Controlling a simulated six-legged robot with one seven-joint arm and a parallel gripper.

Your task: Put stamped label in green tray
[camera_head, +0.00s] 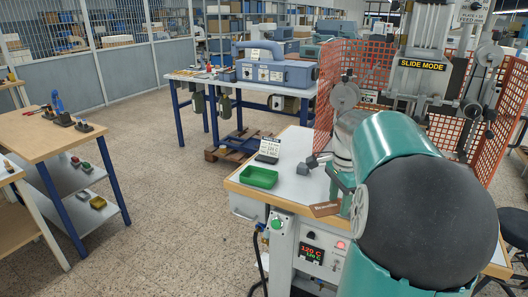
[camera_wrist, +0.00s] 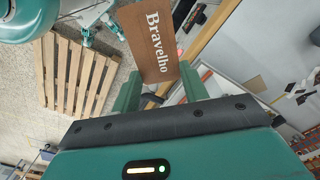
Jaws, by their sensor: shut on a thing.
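My gripper (camera_wrist: 160,84) is shut on the stamped label (camera_wrist: 152,42), a flat brown piece with pale "Bravelho" lettering. In the wrist view the label sticks out beyond the two green fingers. In the head view the label (camera_head: 325,209) shows near the front edge of the machine's table, right of and nearer than the green tray. My arm hides most of the gripper there. The green tray (camera_head: 259,187) sits on the table's left part; its visible inside looks empty. The label is apart from the tray.
The stamping press (camera_head: 423,65) stands behind my arm, with orange mesh guards (camera_head: 352,80) around it. A small dark block with a white card (camera_head: 268,146) stands behind the tray. A control panel (camera_head: 312,253) is below the table's front edge.

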